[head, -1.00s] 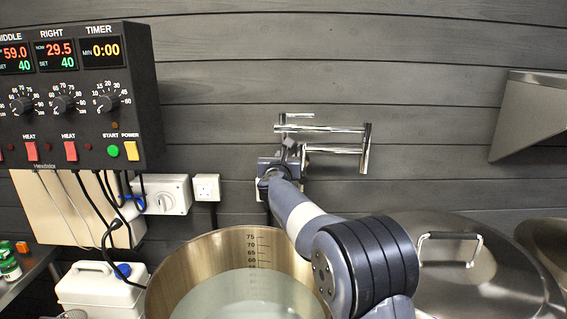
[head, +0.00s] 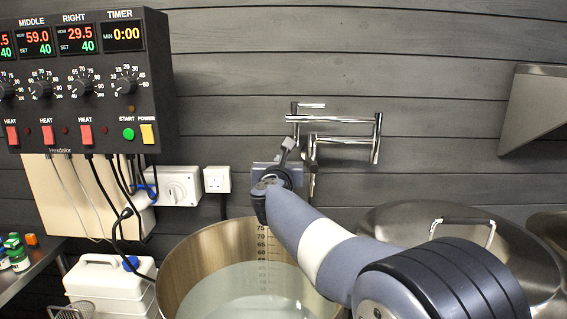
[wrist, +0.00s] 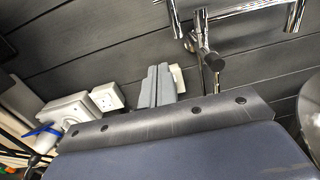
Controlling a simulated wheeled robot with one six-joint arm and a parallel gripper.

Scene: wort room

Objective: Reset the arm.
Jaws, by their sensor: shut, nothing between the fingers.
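My gripper (head: 286,152) is at the end of my raised arm in the head view, in front of the chrome folding tap (head: 345,120) on the wall. In the wrist view the two grey fingers (wrist: 157,86) are together with nothing between them. The tap (wrist: 240,12) shows above and to the right of them there, with a dark knob (wrist: 213,61). I cannot tell whether the fingers touch anything.
A large open pot (head: 190,268) of pale liquid stands below my arm. A lidded pot (head: 410,215) stands to the right. The control box (head: 100,85) hangs at upper left, with cables and sockets (head: 217,179) below. A white jug (head: 100,280) is at lower left.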

